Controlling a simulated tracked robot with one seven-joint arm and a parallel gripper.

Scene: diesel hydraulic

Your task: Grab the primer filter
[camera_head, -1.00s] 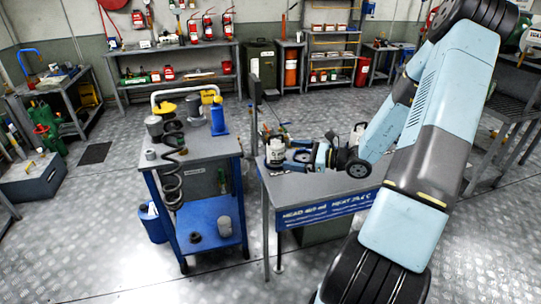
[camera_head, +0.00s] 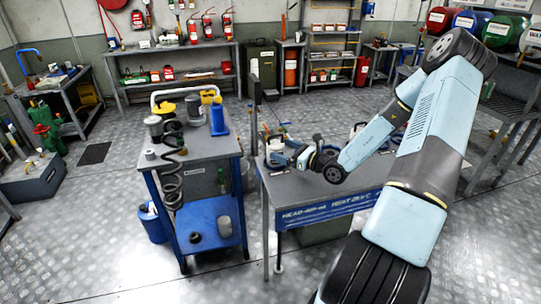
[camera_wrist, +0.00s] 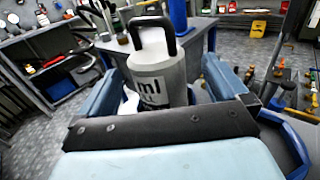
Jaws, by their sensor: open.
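A pale grey canister (camera_wrist: 160,68) with a black loop handle on top, which I take to be the primer filter, stands upright between my fingers in the wrist view. Its label is partly cut off and reads "ml". My gripper (camera_wrist: 162,78) is open, with one blue finger on each side of the canister. Contact with either finger cannot be made out. The canister's lower part is hidden behind my gripper.
A cart (camera_head: 212,148) with a coiled hose and a blue bottle (camera_head: 219,118) stands close left of the bench. A thin dark post (camera_head: 254,90) rises between them. Small tools lie on the bench behind the canister. Open floor lies in front.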

